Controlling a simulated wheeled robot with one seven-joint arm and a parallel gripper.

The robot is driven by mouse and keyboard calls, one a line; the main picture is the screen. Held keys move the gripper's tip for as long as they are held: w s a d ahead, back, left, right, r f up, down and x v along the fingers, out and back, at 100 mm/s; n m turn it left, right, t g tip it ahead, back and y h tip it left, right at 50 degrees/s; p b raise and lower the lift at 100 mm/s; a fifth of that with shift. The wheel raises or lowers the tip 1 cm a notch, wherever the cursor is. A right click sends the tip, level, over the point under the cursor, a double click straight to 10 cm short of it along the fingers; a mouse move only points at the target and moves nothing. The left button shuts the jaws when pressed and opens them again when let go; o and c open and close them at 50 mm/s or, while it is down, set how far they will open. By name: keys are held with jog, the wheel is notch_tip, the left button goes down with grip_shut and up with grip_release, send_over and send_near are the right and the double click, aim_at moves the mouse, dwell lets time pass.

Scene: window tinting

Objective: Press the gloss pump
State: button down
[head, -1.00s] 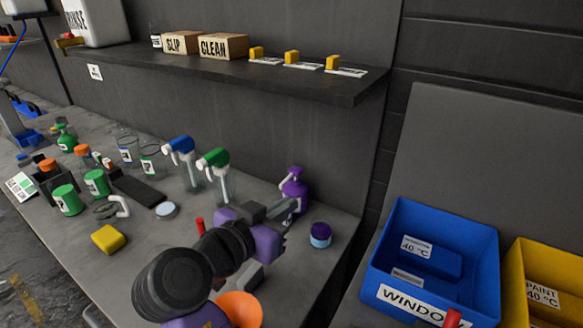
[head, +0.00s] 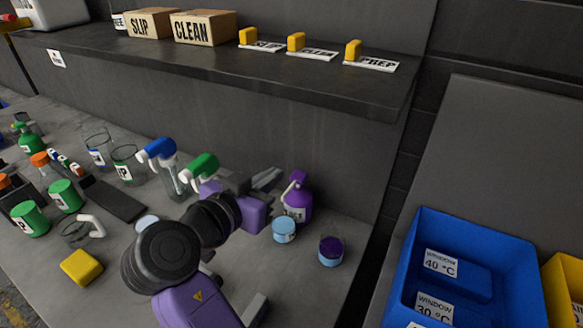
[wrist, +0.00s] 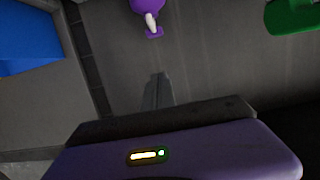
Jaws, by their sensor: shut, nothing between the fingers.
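The purple pump bottle (head: 298,205) stands upright on the bench near its right end in the head view. Its purple pump head (head: 299,178) has a pale nozzle pointing down and to the left. My gripper (head: 268,179) is shut and empty, just left of the pump head in that picture; I cannot tell whether they touch there. In the wrist view, the shut fingers (wrist: 155,92) point toward the bottle (wrist: 146,5) and its pale nozzle (wrist: 151,21) at the top edge, with a visible gap. Part of the bottle's label is hidden.
Green (head: 199,167) and blue (head: 157,149) spray heads are to the left. A shelf (head: 210,75) overhangs behind. A blue bin (head: 430,225) is at right.

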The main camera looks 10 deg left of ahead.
jog(key=p, duration=0.3)
send_over(296, 181)
jog(key=shift+s+a+f, duration=0.1)
jog(key=shift+s+f, duration=0.1)
jog(key=shift+f, duration=0.35)
jog(key=shift+s+f, duration=0.15)
jog(key=shift+f, duration=0.4)
notch_tip(296, 181, down, 2)
jog(key=shift+f, duration=1.1)
jog(key=shift+f, duration=0.1)
notch_tip(296, 181, down, 2)
jog(key=b, duration=0.3)
